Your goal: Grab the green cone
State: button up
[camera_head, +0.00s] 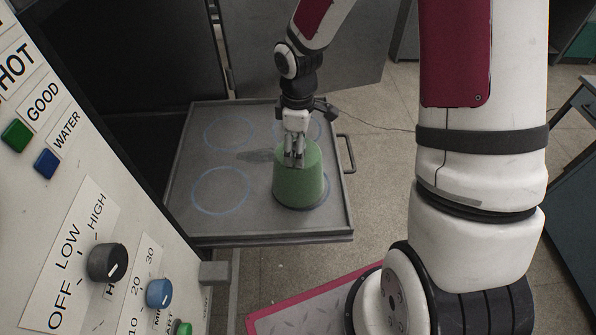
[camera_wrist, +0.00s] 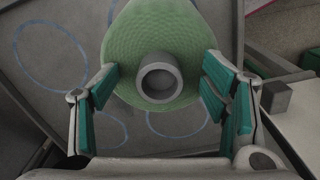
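The green cone (camera_head: 299,182) stands upright on a grey tray (camera_head: 250,229), over a blue circle at the tray's right front. In the wrist view the cone (camera_wrist: 155,38) fills the top middle, with its grey hollow core end (camera_wrist: 160,78) facing the camera. My gripper (camera_head: 294,160) is at the top of the cone, pointing down. In the wrist view my gripper (camera_wrist: 162,84) has its teal-padded fingers spread apart, one on each side of the core. The fingers overlap the cone's edges in view; whether they touch it I cannot tell.
The tray has other blue circles (camera_head: 221,191), which hold no cone. A handle (camera_head: 347,154) juts from its right side. A control panel with knobs (camera_head: 107,262) and buttons stands close on the left. A red-edged plate (camera_head: 310,301) lies in front.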

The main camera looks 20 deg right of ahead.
grip_shut()
jog(key=shift+s, duration=0.1)
jog(key=shift+s, duration=0.1)
